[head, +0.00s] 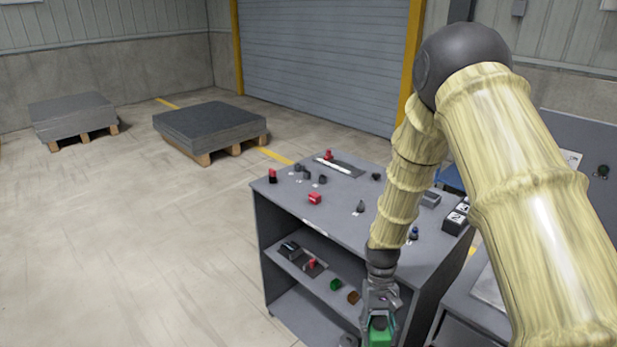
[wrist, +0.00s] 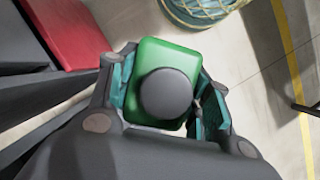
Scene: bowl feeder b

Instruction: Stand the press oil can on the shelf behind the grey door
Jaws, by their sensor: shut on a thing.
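A green can with a round dark cap (wrist: 160,58) is between the fingers of my gripper (wrist: 162,95) in the wrist view; I take it for the press oil can. The teal finger pads press on its two sides. In the head view my gripper (head: 381,318) is low in front of the grey cabinet, and the green can (head: 380,333) shows at the bottom edge, partly cut off. My gripper is shut on it. A grey door is not clearly seen in either view.
The grey cabinet (head: 340,232) has small parts on its top and several items on its open shelf (head: 315,268). A red panel (wrist: 72,32) and a coiled hose or basket (wrist: 200,8) show in the wrist view.

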